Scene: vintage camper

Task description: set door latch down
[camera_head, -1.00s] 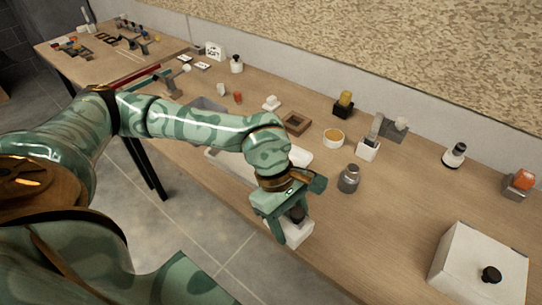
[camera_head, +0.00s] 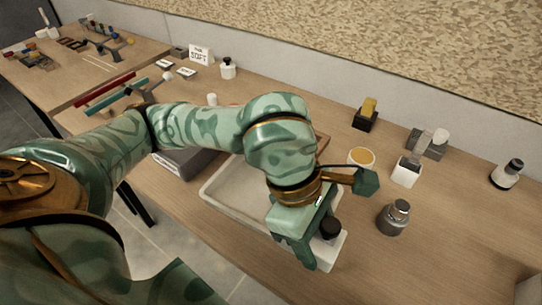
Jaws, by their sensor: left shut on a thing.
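The piece I take for the door latch (camera_head: 334,251) is a white block with a round black knob. It is at the front of the long wooden table, partly hidden by my left gripper (camera_head: 317,241). My left gripper points down and is shut on it. Whether the block touches the table or hangs just above it, I cannot tell. My right gripper is not in view.
A pale tray (camera_head: 214,192) lies left of my left gripper, partly behind the arm. A grey metal bottle (camera_head: 393,218) stands just to the right. A yellow-topped bowl (camera_head: 361,158) and a white cup (camera_head: 405,174) stand behind.

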